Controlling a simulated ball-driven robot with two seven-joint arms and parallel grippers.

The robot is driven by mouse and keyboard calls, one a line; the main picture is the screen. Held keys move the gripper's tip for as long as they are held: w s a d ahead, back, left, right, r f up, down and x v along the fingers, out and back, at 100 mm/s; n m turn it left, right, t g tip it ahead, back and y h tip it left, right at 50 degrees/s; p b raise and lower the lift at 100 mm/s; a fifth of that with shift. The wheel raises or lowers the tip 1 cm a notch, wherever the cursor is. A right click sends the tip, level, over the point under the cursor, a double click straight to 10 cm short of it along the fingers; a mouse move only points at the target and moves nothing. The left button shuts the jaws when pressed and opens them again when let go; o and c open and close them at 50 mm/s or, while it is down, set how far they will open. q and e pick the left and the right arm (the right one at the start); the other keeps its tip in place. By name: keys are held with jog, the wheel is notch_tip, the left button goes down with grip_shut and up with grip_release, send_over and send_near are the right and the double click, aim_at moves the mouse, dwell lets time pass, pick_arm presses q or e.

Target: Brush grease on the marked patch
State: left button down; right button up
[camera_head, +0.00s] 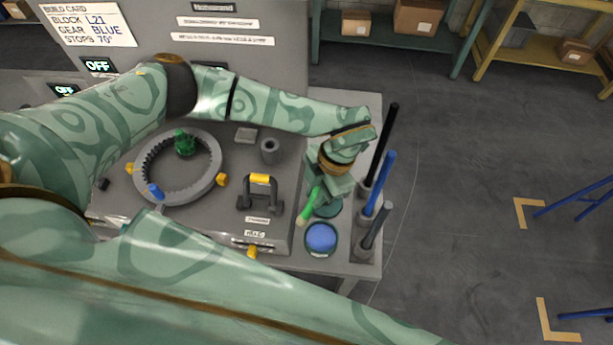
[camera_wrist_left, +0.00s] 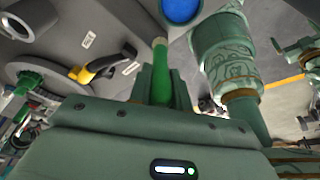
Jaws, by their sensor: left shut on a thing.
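My left gripper (camera_head: 324,186) is shut on a green-handled brush (camera_head: 309,206) at the right side of the bench. The brush slants down to the left, its pale end lowest. In the left wrist view the brush (camera_wrist_left: 161,80) points away from the jaws, with its pale end close to a round pot of blue grease (camera_wrist_left: 181,9). In the head view this blue pot (camera_head: 321,237) stands just below and right of the brush end; I cannot tell any contact. A dark green pot (camera_head: 328,208) is partly hidden beneath the gripper. I cannot make out the marked patch.
A toothed ring (camera_head: 219,177) with a green gear (camera_head: 185,143) and a blue peg (camera_head: 154,191) lies at left. A yellow-topped handle (camera_head: 260,181) stands mid-bench. Black, blue and grey upright rods (camera_head: 382,180) stand right of the gripper.

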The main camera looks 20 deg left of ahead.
pick_arm(q)
jog(key=n, duration=0.2)
jog(key=n+h, duration=0.1)
jog(key=n, duration=0.2)
jog(key=f+n+g, duration=0.1)
jog(key=n, duration=0.1)
jog(key=shift+w+d+f+h+p, duration=0.1)
jog(key=shift+w+d+h+p, duration=0.1)
jog(key=shift+h+p, duration=0.15)
notch_tip(320, 180, down, 8)
jog(key=w+n+h+b, duration=0.1)
jog(key=n+h+b, duration=0.2)
jog(key=n+b, duration=0.3)
jog(key=n, duration=0.4)
jog(key=shift+w+a+r+n+t, duration=0.2)
jog(key=shift+a+n+t, duration=0.1)
jog(key=shift+n+t, duration=0.1)
jog(key=shift+r, duration=0.1)
jog(key=shift+f, duration=0.6)
jog(key=shift+s+f, duration=0.1)
dwell(0.8)
